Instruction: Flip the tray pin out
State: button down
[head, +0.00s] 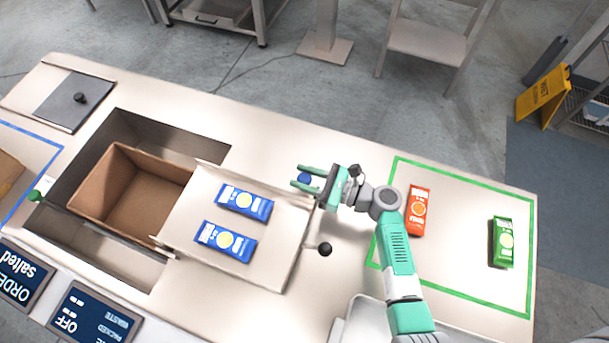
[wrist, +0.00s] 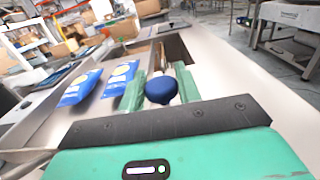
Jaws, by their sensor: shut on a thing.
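The pale tray (head: 278,262) lies beside the open pit and bears two blue packets (head: 244,202), (head: 225,241). A blue round knob (head: 304,179), which looks like the head of the tray pin, is at the tray's far right corner. My gripper (head: 305,179) is shut on this knob, with one green finger on each side. In the wrist view the blue knob (wrist: 161,89) sits between the fingers. The pin's shaft is hidden. The blue packets also show at left in the wrist view (wrist: 80,88).
A black ball knob (head: 325,249) stands at the tray's right side. A cardboard box (head: 128,187) sits in the pit (head: 190,133). An orange packet (head: 418,211) and a green packet (head: 502,242) lie inside the green outline. A dark lidded plate (head: 72,102) is at far left.

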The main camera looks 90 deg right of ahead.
notch_tip(320, 180, up, 2)
jog(key=shift+p, duration=0.45)
jog(key=shift+f, duration=0.15)
jog(key=c, duration=1)
grip_release()
jog(key=shift+s, duration=0.1)
jog(key=v, duration=0.7)
jog(key=shift+s, duration=0.3)
jog(key=shift+a, duration=0.15)
